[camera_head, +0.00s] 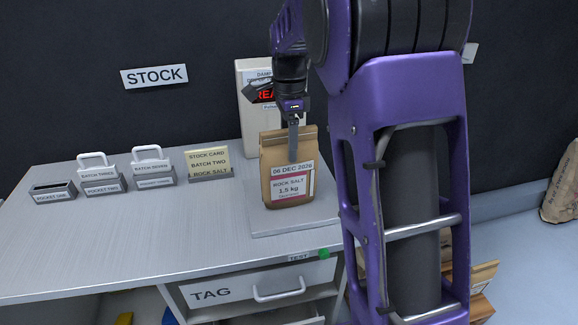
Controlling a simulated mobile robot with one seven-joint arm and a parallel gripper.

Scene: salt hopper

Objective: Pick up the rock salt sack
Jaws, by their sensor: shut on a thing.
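The rock salt sack (280,182) is a brown paper bag with a white and red label reading "06 DEC 2026", "ROCK SALT" and "1.5 kg". It stands upright on a pale flat plate (268,223) near the right end of the counter. My gripper (293,150) points down over the sack's top, shut on it. One finger shows in front of the sack's upper face; the other is hidden behind it. I cannot tell whether the sack's base is touching the plate.
A box with a red display (250,110) stands behind the sack. Left along the counter (150,240) are a stock card (207,160), tagged pockets two (99,175) and three (152,168), and pocket one (53,193). A "TAG" drawer (250,285) is below. The counter's front left is clear.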

